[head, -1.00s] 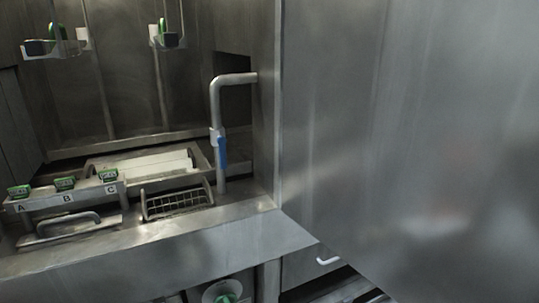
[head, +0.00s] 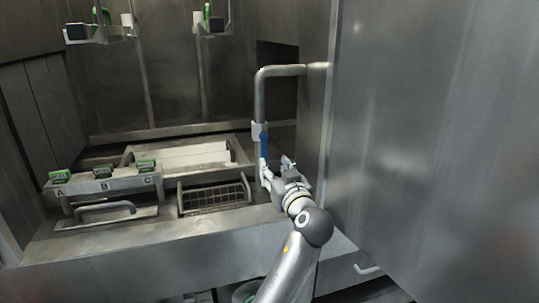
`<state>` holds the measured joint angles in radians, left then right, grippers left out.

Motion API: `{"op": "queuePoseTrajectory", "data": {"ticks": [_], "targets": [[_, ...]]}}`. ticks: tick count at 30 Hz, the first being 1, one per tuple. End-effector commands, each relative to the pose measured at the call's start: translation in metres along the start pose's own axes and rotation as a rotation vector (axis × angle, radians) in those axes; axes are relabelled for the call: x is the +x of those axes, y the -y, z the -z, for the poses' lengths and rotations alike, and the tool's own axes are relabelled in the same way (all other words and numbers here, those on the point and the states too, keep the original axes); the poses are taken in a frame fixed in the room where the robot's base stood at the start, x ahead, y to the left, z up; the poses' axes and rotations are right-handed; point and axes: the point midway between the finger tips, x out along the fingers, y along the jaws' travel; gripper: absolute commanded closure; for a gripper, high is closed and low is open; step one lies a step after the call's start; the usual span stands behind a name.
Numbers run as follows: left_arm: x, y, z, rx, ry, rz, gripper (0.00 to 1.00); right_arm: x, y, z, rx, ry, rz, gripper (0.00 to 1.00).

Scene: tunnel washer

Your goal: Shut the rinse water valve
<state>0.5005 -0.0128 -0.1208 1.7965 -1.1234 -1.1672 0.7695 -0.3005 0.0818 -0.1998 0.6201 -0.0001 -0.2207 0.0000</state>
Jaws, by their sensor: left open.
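The rinse water valve has a blue lever (head: 263,145) on a grey vertical pipe (head: 260,95). The lever points down, in line with the pipe. My left gripper (head: 276,166) is open at the lever's lower end, with its fingers pointing up and away from me. One finger overlaps the pipe and the low end of the lever in the picture. I cannot tell whether it touches them. The lever's lower tip is partly hidden by the gripper. My right gripper is not in view.
A steel side panel (head: 430,140) stands close on the right of my arm. A wire basket (head: 213,196) and a rack with green-topped items labelled A, B, C (head: 104,187) lie left of the pipe. Hangers (head: 211,22) hang above. The steel front ledge (head: 170,236) is clear.

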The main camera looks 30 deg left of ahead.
Motion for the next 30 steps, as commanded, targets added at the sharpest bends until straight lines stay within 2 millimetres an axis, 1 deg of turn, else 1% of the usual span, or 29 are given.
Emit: {"op": "queuePoseTrajectory", "data": {"ticks": [1,6,9,12,18,26,29,30], "targets": [[0.011,0.001,0.004,0.004,-0.002,0.002,0.59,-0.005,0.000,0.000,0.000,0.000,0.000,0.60],[0.044,0.000,0.003,0.004,-0.002,0.001,0.59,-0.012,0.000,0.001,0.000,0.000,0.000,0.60],[0.061,0.000,0.002,0.003,0.001,0.000,0.59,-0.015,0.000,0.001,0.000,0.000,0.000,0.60],[0.072,-0.001,0.002,0.004,-0.001,-0.001,0.59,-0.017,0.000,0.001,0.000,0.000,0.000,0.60],[0.083,-0.001,0.000,0.003,0.000,-0.002,0.59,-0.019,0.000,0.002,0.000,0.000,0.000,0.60],[0.084,-0.001,0.000,0.002,0.001,-0.003,0.59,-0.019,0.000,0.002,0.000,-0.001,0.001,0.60],[0.084,-0.001,0.000,0.002,0.001,-0.003,0.69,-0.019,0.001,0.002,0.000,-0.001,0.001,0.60],[0.084,-0.001,0.000,0.002,0.001,-0.003,0.74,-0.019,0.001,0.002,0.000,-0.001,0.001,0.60]]}}
